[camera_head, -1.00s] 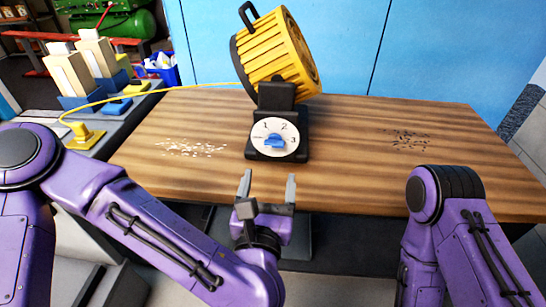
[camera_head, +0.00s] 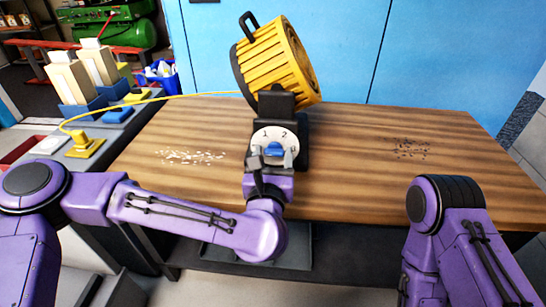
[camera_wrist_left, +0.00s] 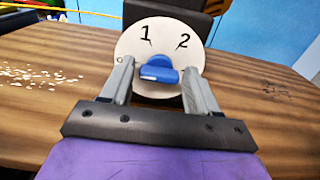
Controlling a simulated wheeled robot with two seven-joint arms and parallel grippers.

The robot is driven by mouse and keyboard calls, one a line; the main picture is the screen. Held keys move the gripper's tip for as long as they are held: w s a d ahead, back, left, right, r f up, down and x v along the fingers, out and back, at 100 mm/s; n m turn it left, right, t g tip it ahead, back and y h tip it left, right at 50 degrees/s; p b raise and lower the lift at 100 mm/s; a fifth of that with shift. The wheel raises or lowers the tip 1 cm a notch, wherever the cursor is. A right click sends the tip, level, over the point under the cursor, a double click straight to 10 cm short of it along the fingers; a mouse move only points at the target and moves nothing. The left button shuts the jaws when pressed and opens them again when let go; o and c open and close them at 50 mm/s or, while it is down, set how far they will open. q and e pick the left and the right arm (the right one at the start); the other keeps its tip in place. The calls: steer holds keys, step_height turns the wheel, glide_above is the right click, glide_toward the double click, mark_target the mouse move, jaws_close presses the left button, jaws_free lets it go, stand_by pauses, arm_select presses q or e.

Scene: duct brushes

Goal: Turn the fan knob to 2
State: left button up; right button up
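The yellow fan (camera_head: 272,65) stands on the wooden table on a black base. Its white dial (camera_head: 275,135) faces me, with the numbers 1 and 2 showing; the 3 is hidden in both current views. The blue knob (camera_head: 273,149) is at the dial's middle and also shows in the left wrist view (camera_wrist_left: 157,68). My left gripper (camera_head: 272,157) is in front of the dial, open, with one finger on each side of the knob. A gap shows between each finger and the knob. My right gripper is not in view; only my right arm shows.
The wooden table (camera_head: 365,180) has pale bits (camera_head: 190,157) scattered at left and dark bits (camera_head: 410,148) at right. A yellow cable (camera_head: 165,97) runs left from the fan to a yellow plug (camera_head: 85,146). Most of the tabletop is clear.

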arm_select(q)
steer(key=c, duration=0.6)
steer(key=shift+c, duration=0.2)
steer(key=shift+m, duration=0.3)
steer(key=m+p, duration=0.2)
steer(key=m, duration=0.1)
steer(key=shift+d+r+m, duration=0.1)
steer(key=shift+m, duration=0.2)
steer(key=m+p, duration=0.3)
steer(key=m, duration=0.3)
steer(key=shift+d+m, duration=0.1)
steer(key=shift+m, duration=0.2)
steer(key=m+p, duration=0.1)
steer(key=m, duration=0.1)
steer(key=m+p, duration=0.1)
steer(key=m, duration=0.1)
steer(key=m+p, duration=0.1)
steer(key=m, duration=0.1)
steer(key=shift+s+f, duration=0.1)
steer(key=shift+f, duration=0.15)
steer(key=m+p, duration=0.1)
steer(key=m, duration=0.2)
steer(key=shift+f+m, duration=0.1)
steer(key=shift+m, duration=0.2)
steer(key=shift+f+m+p, duration=0.15)
steer(key=shift+m+p, duration=0.65)
steer(key=shift+m, duration=0.8)
